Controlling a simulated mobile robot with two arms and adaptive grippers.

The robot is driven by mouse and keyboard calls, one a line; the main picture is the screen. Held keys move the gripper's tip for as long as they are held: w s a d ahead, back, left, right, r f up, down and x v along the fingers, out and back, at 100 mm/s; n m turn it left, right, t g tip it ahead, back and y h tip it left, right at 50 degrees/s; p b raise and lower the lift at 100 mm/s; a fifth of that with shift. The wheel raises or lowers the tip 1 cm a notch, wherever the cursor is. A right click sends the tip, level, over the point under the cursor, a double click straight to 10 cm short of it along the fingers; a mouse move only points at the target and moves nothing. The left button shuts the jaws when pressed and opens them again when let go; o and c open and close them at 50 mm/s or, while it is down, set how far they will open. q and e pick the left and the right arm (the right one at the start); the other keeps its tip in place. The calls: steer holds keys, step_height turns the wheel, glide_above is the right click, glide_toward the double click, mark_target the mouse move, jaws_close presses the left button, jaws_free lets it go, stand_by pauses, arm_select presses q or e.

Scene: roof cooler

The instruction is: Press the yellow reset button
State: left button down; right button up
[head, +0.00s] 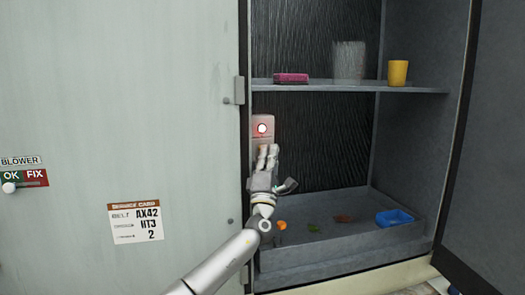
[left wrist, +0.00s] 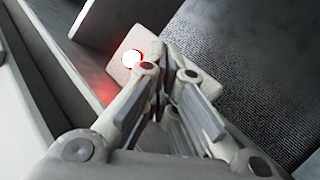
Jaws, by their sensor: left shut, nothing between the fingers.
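A small pale control box (head: 257,139) is mounted at the left inside the open cabinet, below the shelf. A round red light (head: 262,128) glows on its upper part. In the left wrist view the box (left wrist: 150,40) and the glowing light (left wrist: 132,58) lie behind my fingers. My left gripper (head: 267,150) is shut and empty, in front of the lower part of the box. Its fingertips (left wrist: 169,72) overlap the box in the left wrist view; I cannot tell whether they touch it. No yellow button shows; my fingers hide part of the box. My right gripper is out of view.
The shelf (head: 350,88) above holds a pink block (head: 291,78), a mesh cylinder (head: 349,60) and a yellow cup (head: 398,72). A tray (head: 355,246) below holds a blue container (head: 394,217) and small debris. The cabinet's left edge is close beside my arm.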

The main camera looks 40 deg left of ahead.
arm_select(q)
steer(key=shift+w+a+b, duration=0.3)
steer(key=shift+a+b, duration=0.05)
steer(key=shift+b, duration=0.1)
stand_by(0.4)
stand_by(0.3)
steer(key=shift+s+d+p, duration=0.6)
steer(key=shift+s+p, duration=0.05)
steer(key=shift+p, duration=0.25)
steer(key=s+d+p, duration=0.1)
steer(key=d+p, duration=0.1)
steer(key=s+d+p, duration=0.2)
